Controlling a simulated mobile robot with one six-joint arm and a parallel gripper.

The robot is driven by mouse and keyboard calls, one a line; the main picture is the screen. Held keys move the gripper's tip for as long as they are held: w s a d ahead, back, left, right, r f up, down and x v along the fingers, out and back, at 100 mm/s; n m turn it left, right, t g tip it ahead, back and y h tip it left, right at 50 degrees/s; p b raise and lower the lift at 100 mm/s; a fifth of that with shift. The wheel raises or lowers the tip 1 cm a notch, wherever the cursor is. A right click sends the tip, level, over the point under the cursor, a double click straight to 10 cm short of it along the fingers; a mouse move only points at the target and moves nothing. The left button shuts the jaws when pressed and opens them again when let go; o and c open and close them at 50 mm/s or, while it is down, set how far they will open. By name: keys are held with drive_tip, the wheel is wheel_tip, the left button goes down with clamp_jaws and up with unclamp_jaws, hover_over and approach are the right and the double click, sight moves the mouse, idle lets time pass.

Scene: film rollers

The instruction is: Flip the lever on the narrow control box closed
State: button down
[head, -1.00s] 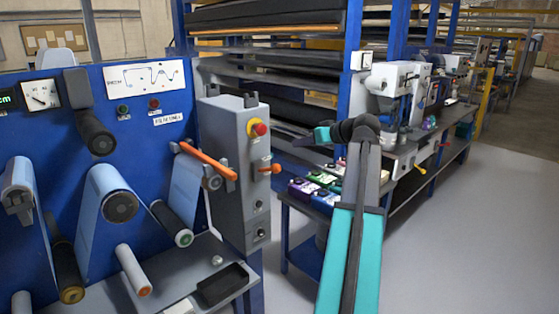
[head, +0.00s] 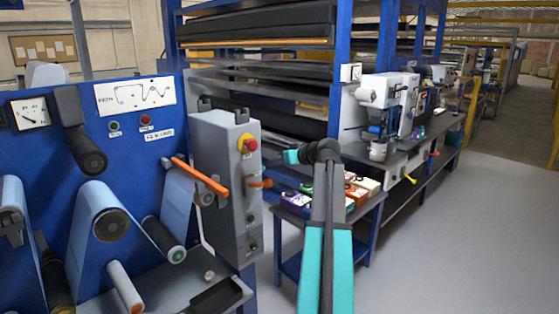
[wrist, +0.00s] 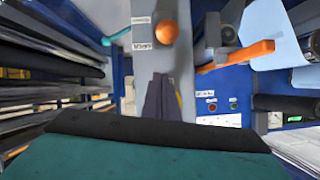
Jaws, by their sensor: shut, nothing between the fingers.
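The narrow control box (head: 222,190) is grey and upright beside the blue panel. A red button on a yellow base (head: 247,143) sits high on its right face. Below it, an orange lever (head: 260,183) sticks out roughly level to the right. In the wrist view, which looks upside down, the lever (wrist: 167,31) shows nearly end-on as an orange knob on the grey box (wrist: 180,65). My gripper (wrist: 162,98) is shut and empty, its dark fingers pointing at the box. A bit of yellow shows beside them. In the head view my gripper's teal end is right of the box, apart from it.
A low table (head: 300,205) with several coloured boxes stands behind my arm. Shelves of black rolls (head: 270,20) rise behind. Grey floor is open at right.

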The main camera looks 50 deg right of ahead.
sight(261, 184)
drive_tip(key=shift+w+a+f+p, duration=0.15)
drive_tip(key=shift+f+p, duration=0.1)
drive_tip(key=shift+f, duration=0.45)
drive_tip(key=shift+s+a+f+p, duration=0.1)
drive_tip(key=shift+f+p, duration=0.1)
drive_tip(key=shift+f, duration=0.5)
drive_tip(key=shift+w+a+f+p, duration=0.15)
drive_tip(key=shift+f+p, duration=0.1)
drive_tip(key=shift+f, duration=0.45)
drive_tip(key=shift+s, duration=0.1)
drive_tip(key=shift+a+f, duration=0.1)
drive_tip(key=shift+a+f+b, duration=0.15)
drive_tip(key=shift+f+b, duration=0.05)
drive_tip(key=shift+b, duration=0.5)
